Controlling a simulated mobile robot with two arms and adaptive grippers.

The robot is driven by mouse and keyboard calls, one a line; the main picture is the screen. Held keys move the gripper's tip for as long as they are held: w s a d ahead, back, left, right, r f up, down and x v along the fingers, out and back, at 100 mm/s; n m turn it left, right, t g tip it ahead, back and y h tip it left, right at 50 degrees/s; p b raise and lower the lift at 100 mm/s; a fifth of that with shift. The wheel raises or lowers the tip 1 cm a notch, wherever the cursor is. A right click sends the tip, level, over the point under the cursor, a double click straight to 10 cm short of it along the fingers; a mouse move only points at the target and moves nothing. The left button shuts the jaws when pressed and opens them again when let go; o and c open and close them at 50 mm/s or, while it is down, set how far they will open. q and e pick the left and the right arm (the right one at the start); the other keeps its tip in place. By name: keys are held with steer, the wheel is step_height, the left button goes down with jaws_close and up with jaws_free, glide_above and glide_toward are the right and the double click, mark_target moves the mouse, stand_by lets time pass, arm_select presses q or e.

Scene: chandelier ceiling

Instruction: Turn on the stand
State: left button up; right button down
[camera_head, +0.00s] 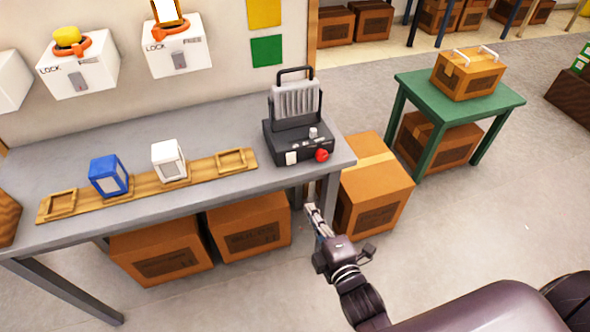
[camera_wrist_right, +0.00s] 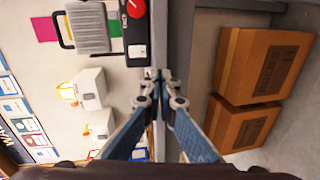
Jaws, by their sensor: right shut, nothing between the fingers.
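The stand (camera_head: 297,125) is a black box with a ribbed grey panel and a handle on top. It sits at the right end of the grey table. A red knob (camera_head: 322,155) and a white switch (camera_head: 291,158) are on its front. In the right wrist view the stand (camera_wrist_right: 90,28) appears sideways at the top, with its red knob (camera_wrist_right: 136,8) near the top edge. My right gripper (camera_head: 311,207) is in front of and below the table's right corner, apart from the stand. Its fingertips (camera_wrist_right: 161,74) meet, with nothing between them. My left gripper is not in view.
The grey table (camera_head: 215,195) also bears a wooden rack (camera_head: 205,172) with a blue block (camera_head: 108,175) and a white block (camera_head: 168,160). Cardboard boxes (camera_head: 160,250) stand under it. A green table (camera_head: 460,92) with a box stands at the right.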

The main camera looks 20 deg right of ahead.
mark_target(292, 163)
steer(key=r, duration=0.2)
steer(key=shift+w+d+r+n+t, duration=0.2)
steer(key=shift+r+n+t, duration=0.1)
steer(key=shift+r, duration=0.1)
steer(key=w, duration=0.4)
steer(key=w+f, duration=0.1)
steer(key=w, duration=0.4)
steer(key=w+p, duration=0.1)
steer(key=w, duration=0.3)
steer(key=shift+w+a+f, duration=0.25)
steer(key=shift+w+f, duration=0.15)
